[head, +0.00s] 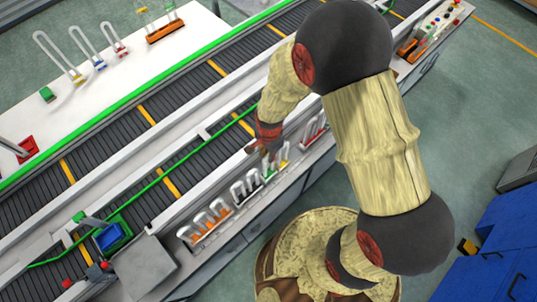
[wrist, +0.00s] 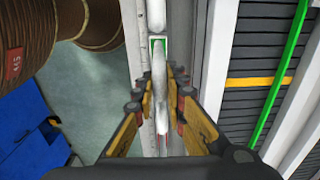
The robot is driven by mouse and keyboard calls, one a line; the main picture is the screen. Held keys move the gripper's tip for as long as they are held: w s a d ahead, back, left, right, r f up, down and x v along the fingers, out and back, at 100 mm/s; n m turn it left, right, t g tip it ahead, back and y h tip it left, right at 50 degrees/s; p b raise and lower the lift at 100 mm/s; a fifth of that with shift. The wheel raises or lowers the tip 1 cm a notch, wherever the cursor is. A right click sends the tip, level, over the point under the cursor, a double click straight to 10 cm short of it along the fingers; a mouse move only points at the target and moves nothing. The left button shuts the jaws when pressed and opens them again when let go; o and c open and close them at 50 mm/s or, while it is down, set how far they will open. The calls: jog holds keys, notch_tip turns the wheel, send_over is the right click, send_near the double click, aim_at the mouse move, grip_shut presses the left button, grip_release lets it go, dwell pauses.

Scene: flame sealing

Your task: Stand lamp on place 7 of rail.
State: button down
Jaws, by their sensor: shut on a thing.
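My gripper (head: 268,148) is low over the rail (head: 222,228) at the conveyor's near side. In the wrist view its fingers (wrist: 162,112) are shut on a lamp (wrist: 160,88), a pale glass tube between the two yellow-sided jaws. The held lamp's base and whether it touches the rail are hard to make out. Lamps with bent white tubes stand along the rail, among them an orange-based group (head: 204,224) and a middle group (head: 245,187). A green base (head: 268,174) shows just below my gripper. Place numbers are not legible.
The belt (head: 120,130) runs behind the rail, with a green bar along it. A blue and green block (head: 110,236) is at the lower left. More lamps (head: 58,55) stand on the white table beyond. Blue cabinets (head: 495,260) are at the lower right.

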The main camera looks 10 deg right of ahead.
jog(key=shift+f+b, duration=0.6)
jog(key=shift+f, duration=0.3)
dwell(0.4)
jog(key=c, duration=1.7)
grip_release()
jog(key=shift+c, duration=0.2)
jog(key=shift+r, duration=0.1)
notch_tip(320, 180, up, 12)
jog(key=shift+s+f, duration=0.1)
